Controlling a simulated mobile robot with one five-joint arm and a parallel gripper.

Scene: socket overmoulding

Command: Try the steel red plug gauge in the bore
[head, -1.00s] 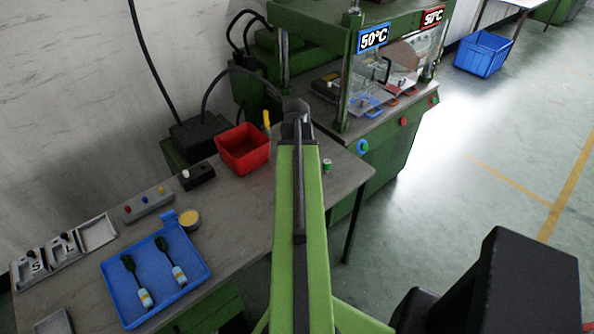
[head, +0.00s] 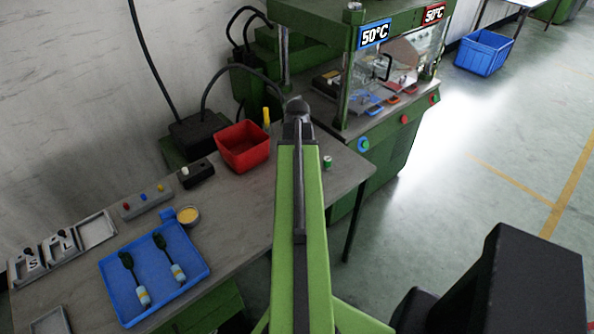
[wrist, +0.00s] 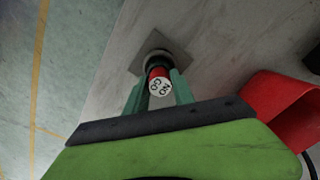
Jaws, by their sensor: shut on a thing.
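The red plug gauge (wrist: 158,72) is between the two teal fingers of my gripper (wrist: 157,90) in the wrist view. Its white end, lettered NO GO, faces the camera. My gripper is shut on it. Past the gauge, a dark round fitting (wrist: 150,57) sits on a square grey plate (wrist: 178,50) on the worktop. The gauge is in line with the fitting and covers its middle, so I cannot tell whether its far end is inside the bore. In the head view my arm hides the gripper and the gauge.
A red bin (head: 243,147) stands left of my arm; it also shows in the wrist view (wrist: 275,100). A small green, white-topped cylinder (head: 328,163) stands right of my arm. The press (head: 350,70) stands behind the table.

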